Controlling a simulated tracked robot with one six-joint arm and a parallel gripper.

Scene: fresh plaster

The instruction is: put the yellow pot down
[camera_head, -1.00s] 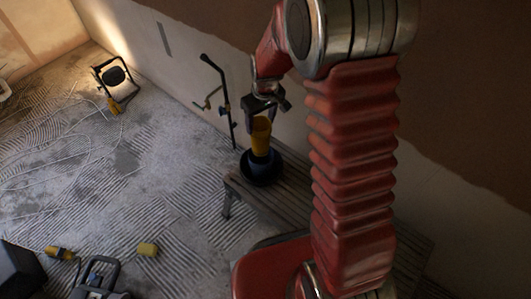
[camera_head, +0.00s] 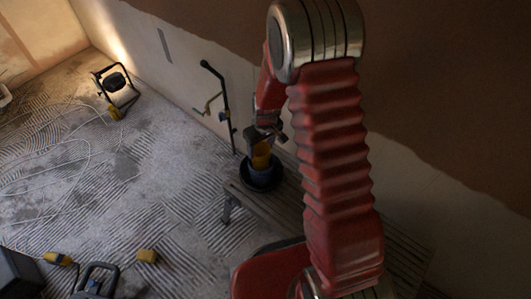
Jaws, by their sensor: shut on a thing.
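The yellow pot (camera_head: 261,158) is upright between the jaws of my gripper (camera_head: 262,141). My gripper points down and is shut on the pot, with its fingers hiding part of the pot's upper side. The pot's lower end is at a dark blue round vessel (camera_head: 262,182) with a wide rim. From this angle I cannot tell whether the pot stands in the vessel or hangs just above it. The vessel sits on a slatted bench (camera_head: 283,198).
A black stand with a bent top (camera_head: 222,100) rises behind the bench, near the wall. A work lamp (camera_head: 115,83) stands on the ridged floor at the back left. A yellow block (camera_head: 147,256) and dark equipment (camera_head: 97,279) lie at the front left. The wall is close behind my arm.

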